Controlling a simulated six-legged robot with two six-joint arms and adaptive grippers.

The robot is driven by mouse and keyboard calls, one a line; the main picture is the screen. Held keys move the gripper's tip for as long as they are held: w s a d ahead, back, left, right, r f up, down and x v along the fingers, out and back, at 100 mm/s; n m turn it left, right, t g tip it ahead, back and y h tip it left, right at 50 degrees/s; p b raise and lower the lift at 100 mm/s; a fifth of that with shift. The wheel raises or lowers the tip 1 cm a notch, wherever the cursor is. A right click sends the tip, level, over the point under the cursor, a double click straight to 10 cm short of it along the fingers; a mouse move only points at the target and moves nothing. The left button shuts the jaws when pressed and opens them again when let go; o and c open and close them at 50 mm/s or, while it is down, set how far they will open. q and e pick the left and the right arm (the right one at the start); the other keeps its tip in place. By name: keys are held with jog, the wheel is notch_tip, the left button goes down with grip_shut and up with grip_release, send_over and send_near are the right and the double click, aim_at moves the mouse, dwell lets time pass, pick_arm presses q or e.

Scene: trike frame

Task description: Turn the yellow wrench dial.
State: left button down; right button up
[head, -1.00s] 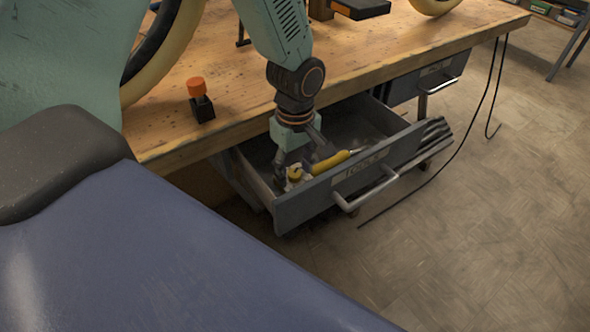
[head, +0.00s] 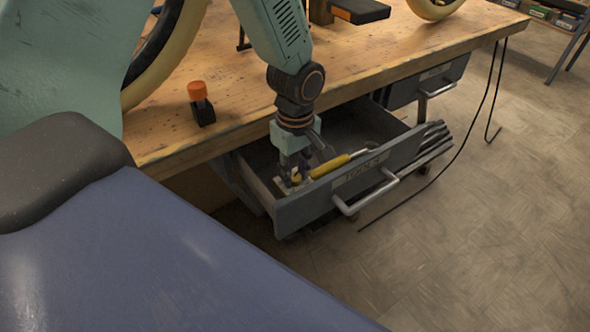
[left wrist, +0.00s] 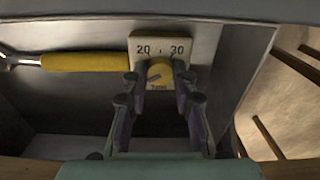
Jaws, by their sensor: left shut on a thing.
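The yellow dial (left wrist: 160,74) sits on a pale plate (left wrist: 145,45) marked 20 and 30, with small unclear lettering below. My left gripper (left wrist: 160,88) is shut on the dial, with a finger on each side of it. In the head view, my left gripper (head: 291,180) reaches down into the open drawer and partly hides the dial. A wrench with a yellow handle (left wrist: 85,62) lies beside the plate, its handle end close to it; it also shows in the head view (head: 330,166). My right gripper is not in view.
The grey drawer (head: 290,212), labelled TOOLS, stands open under the wooden bench (head: 240,95); its front wall is close to my gripper. A small black bottle with an orange cap (head: 198,91) stands on the bench. A black cable (head: 480,110) hangs at the right.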

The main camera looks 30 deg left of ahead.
pick_arm(q)
jog(key=shift+r+m+p, duration=0.15)
jog(key=shift+m+p, duration=0.35)
jog(key=shift+p, duration=0.45)
jog(key=m+p, duration=0.7)
jog(key=p, duration=0.1)
jog(key=m+p, duration=0.2)
jog(key=m, duration=0.1)
jog(key=shift+m+p, duration=1.35)
jog(key=shift+m, duration=1.15)
jog(key=c, duration=1.1)
grip_release()
jog(key=shift+f, duration=0.2)
jog(key=shift+o, duration=0.2)
